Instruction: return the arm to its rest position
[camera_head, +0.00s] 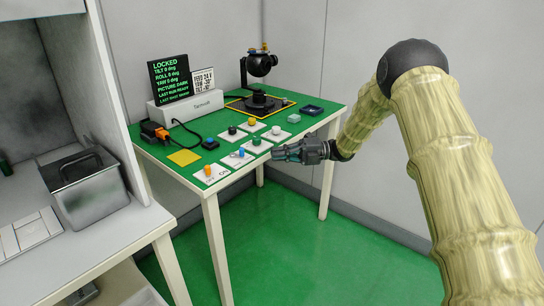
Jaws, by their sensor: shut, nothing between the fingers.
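My arm (437,128) looks like pale bamboo with dark joints and reaches in from the right side of the head view. It bends at a black elbow joint and points left toward the table. My gripper (282,154) is dark grey, shut and empty. In the picture it lies at the front edge of the green table (316,128), to the right of the small knobs. I cannot tell its exact height above the table top.
On the table are a black gimbal camera (260,66), a display reading LOCKED (170,80), a white box (186,110) and several coloured knobs on white plates. A shelf unit with a metal bin (90,190) stands left. Green floor (300,250) is clear; a wall is close behind.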

